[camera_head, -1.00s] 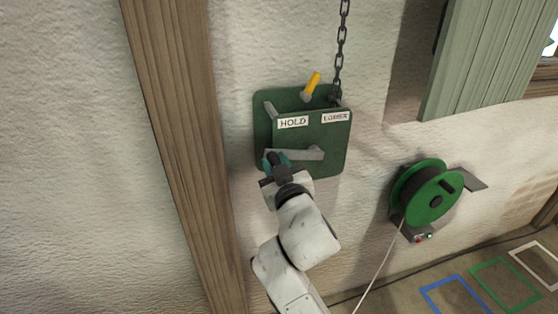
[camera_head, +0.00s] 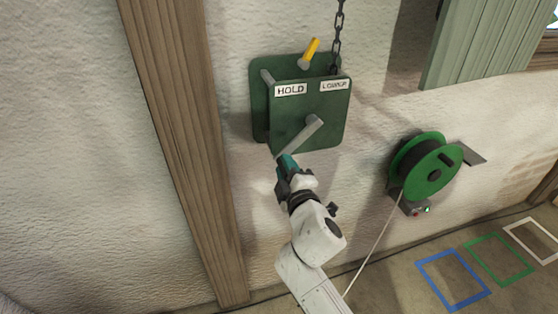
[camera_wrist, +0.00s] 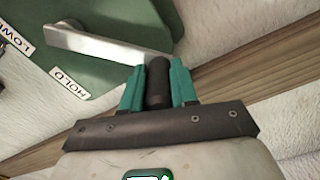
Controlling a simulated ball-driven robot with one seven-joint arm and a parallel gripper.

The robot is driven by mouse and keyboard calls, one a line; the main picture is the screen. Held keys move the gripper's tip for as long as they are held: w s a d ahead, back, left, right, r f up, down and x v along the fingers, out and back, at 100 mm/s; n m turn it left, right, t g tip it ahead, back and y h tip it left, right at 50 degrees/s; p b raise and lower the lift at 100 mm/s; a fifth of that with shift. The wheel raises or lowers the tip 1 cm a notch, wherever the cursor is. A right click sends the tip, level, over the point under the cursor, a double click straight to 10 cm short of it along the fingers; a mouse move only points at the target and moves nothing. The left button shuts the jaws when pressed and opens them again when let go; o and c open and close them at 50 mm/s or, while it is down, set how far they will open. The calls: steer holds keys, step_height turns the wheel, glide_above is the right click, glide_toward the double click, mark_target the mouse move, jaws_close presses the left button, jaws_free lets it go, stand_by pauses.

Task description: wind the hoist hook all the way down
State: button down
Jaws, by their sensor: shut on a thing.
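The green hoist box (camera_head: 268,128) is on the wall, with HOLD (camera_head: 291,90) and LOWER (camera_head: 335,85) labels on its front. A yellow-tipped lever (camera_head: 310,51) stands at its top, leaning right. A grey crank arm (camera_head: 300,136) runs from the box front down and left. My gripper (camera_head: 284,163) is at the crank's outer end. In the wrist view, the teal fingers (camera_wrist: 158,85) are shut on the dark crank handle (camera_wrist: 157,82), and the crank arm (camera_wrist: 100,44) reaches left from it. A dark chain (camera_head: 338,35) rises from the box; the hook is not in view.
A green cable reel (camera_head: 430,168) is on the wall to the right, with a pale cable running down from it. A wooden post (camera_head: 178,130) stands left of the box. Blue, green and white outlines (camera_head: 453,279) mark the floor at lower right.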

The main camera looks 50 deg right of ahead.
steer(key=s+d+f+n+p, duration=0.2)
steer(key=s+d+f+n, duration=0.2)
steer(key=d+n, duration=0.2)
steer(key=shift+s+d+n+p, duration=0.2)
steer(key=shift+n+p, duration=0.1)
steer(key=shift+n, duration=0.9)
steer(key=c, duration=0.9)
jaws_free()
steer(key=shift+o, duration=0.2)
steer(key=b+v, duration=0.3)
steer(key=v, duration=0.7)
steer(key=shift+s+a+b, duration=0.25)
steer(key=shift+s+b, duration=0.1)
